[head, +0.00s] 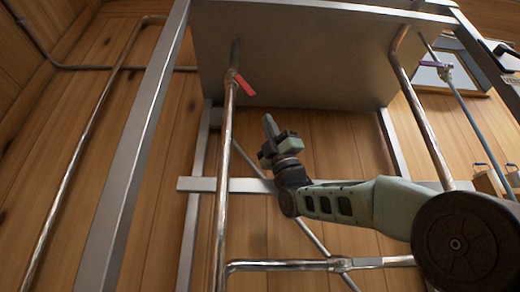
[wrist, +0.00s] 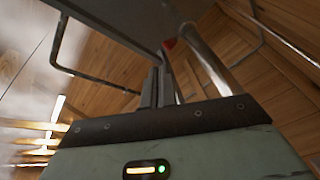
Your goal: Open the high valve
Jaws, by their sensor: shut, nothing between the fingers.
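A valve with a red lever (head: 244,84) sits high on the vertical copper-coloured pipe, just under the grey metal pan. The lever slants down to the right, away from the pipe. My gripper (head: 268,120) is shut and empty. In the head view it points up, below and a little right of the lever, apart from it in the picture. A second valve with a purple lever (head: 435,64) is on a thin pipe at the right.
The grey pan (head: 300,50) hangs above my gripper. Metal frame legs (head: 145,130) and a crossbar (head: 225,185) surround the pipes. A horizontal pipe (head: 280,265) runs low.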

